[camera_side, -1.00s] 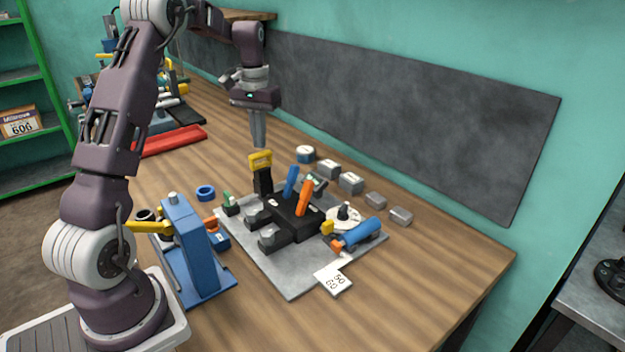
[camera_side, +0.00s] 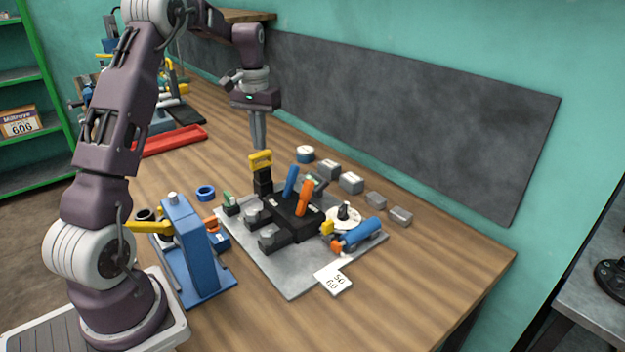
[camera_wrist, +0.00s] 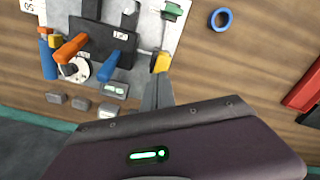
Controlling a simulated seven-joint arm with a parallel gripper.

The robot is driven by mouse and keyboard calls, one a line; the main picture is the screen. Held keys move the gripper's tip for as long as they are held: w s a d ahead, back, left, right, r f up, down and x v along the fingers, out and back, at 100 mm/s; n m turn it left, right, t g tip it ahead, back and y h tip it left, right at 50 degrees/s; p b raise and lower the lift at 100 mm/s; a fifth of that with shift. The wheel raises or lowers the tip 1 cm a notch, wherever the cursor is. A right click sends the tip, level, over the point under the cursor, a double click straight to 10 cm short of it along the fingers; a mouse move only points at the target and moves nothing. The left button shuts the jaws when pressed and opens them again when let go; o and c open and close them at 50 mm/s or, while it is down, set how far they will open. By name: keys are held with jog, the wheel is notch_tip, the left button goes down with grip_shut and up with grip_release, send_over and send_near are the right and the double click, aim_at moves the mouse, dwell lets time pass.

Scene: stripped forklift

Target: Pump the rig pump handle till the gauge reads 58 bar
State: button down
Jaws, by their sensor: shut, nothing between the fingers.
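A yellow-topped black upright, which looks like the pump handle (camera_side: 260,160), stands at the back left of the rig's grey plate (camera_side: 290,280). Its yellow top (camera_wrist: 160,62) also shows in the wrist view. My gripper (camera_side: 259,146) is shut and empty, pointing down with its tips just above that top. In the wrist view the fingers (camera_wrist: 157,80) end close beside the yellow top; I cannot tell if they touch. A small greenish display (camera_wrist: 115,90), perhaps the gauge, is by the black block (camera_wrist: 105,38); its reading is too small to read.
A blue lever (camera_side: 291,182) and an orange lever (camera_side: 305,196) rise from the block. A white disc (camera_side: 343,220), a blue cylinder (camera_side: 360,235) and a card with numbers (camera_side: 333,278) are at the right. A blue stand (camera_side: 190,250) is at the left. The front-right table is clear.

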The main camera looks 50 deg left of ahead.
aim_at(260, 153)
jog(key=shift+f, duration=2.4)
jog(key=shift+r, duration=2.6)
